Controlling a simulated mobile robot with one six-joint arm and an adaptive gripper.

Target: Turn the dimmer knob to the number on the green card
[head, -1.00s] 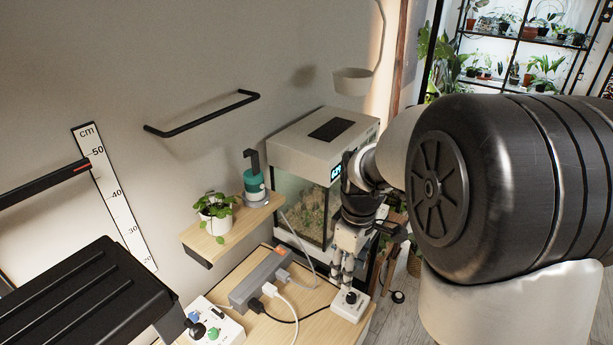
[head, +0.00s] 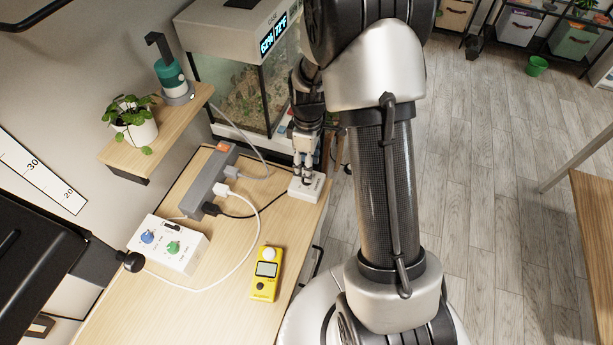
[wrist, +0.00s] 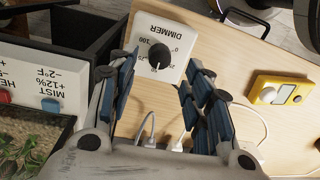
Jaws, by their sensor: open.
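The white dimmer box (head: 307,186) sits on the wooden bench at its right edge, below my gripper (head: 306,174). In the wrist view the dimmer face (wrist: 178,42) shows the word DIMMER and a ring of numbers around a black knob (wrist: 160,55). The knob's pointer is too small to read surely. My gripper (wrist: 161,64) is open, with its blue-padded fingers on both sides of the knob; I cannot tell whether they touch it. I see no green card in either current view.
A grey power strip (head: 208,180) with cables lies left of the dimmer. A yellow meter (head: 266,273) and a white box with blue and green knobs (head: 168,244) lie nearer. A glass terrarium (head: 240,85) stands behind. A potted plant (head: 133,125) is on a small shelf.

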